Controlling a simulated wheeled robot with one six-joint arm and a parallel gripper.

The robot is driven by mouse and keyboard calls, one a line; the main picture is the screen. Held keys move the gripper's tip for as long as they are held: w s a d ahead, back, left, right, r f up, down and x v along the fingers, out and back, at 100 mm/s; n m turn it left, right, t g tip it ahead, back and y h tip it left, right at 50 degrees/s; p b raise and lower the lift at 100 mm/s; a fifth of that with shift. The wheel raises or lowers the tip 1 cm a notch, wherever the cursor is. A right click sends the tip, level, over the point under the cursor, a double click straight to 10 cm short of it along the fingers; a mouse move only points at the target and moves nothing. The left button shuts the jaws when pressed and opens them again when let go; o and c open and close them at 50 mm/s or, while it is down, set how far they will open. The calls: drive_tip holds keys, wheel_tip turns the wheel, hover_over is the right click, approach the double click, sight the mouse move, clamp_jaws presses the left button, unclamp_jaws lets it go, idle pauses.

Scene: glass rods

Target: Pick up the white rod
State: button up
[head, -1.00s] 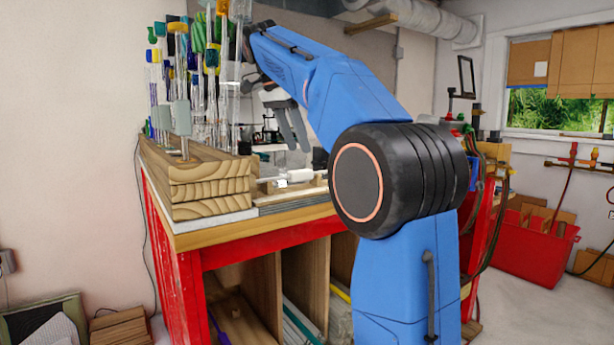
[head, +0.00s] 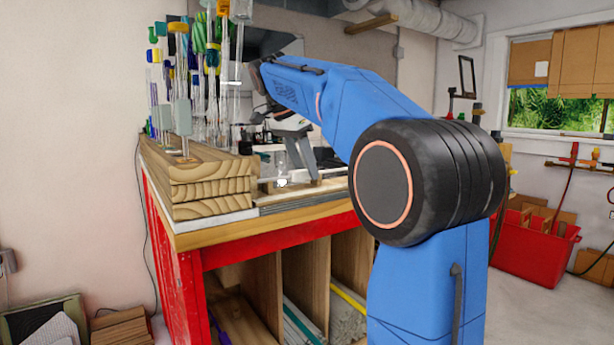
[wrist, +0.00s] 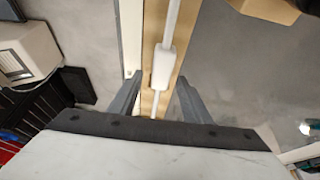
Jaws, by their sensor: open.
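The white rod (wrist: 163,66) is thin with a thicker white section in its middle. In the wrist view it runs lengthwise over a light wooden strip, between my fingers. My gripper (wrist: 159,82) is open, with one finger on each side of the rod and nothing visibly clamped. In the head view my gripper (head: 305,181) points down at the rod on the bench, its fingertips close to the rod's level. The rod (head: 335,172) is partly hidden there by the fingers. I cannot tell whether a finger touches it.
A stack of wooden boards (head: 212,190) holding several upright glass rods stands left of my gripper. The red bench (head: 275,240) has open shelves below.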

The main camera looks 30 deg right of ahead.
clamp_jaws()
drive_tip(key=shift+r, duration=0.15)
